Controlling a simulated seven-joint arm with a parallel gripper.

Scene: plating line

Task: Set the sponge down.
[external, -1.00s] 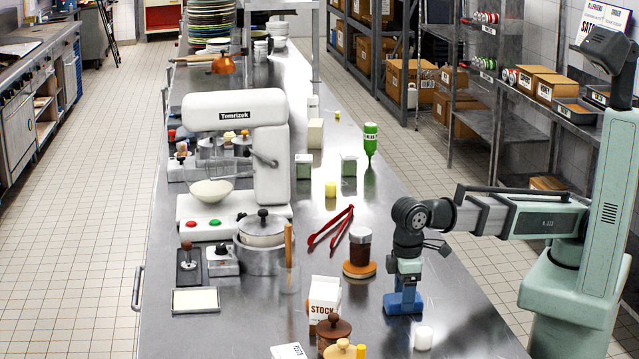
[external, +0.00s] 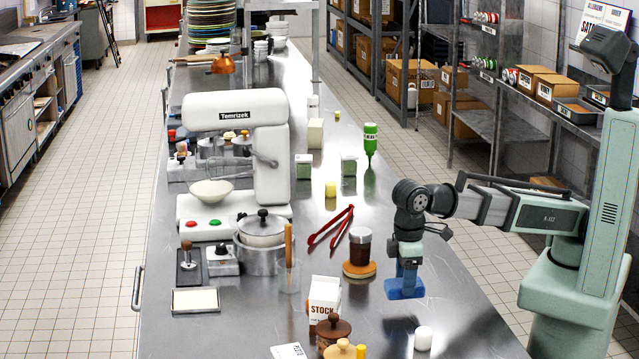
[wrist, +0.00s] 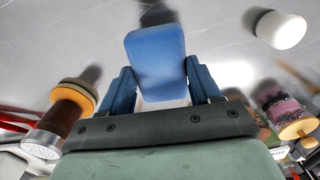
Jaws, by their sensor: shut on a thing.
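The blue sponge (wrist: 156,60) is held between the two blue fingers of my gripper (wrist: 160,88) in the wrist view. In the external view my gripper (external: 407,272) points down with the sponge (external: 404,289) at its lower end. The sponge is a little above the steel table (external: 455,325), with its shadow on the metal below and to the front. The fingers and the sponge are similar blue, so their edges are hard to part in the external view.
A white cylinder (external: 423,338) stands in front of the sponge. A brown jar on an orange disc (external: 359,269) stands to its left, with red tongs (external: 330,228) behind. A STOCK carton (external: 323,298) and brown pot (external: 333,330) stand front left. Bare table lies around the sponge.

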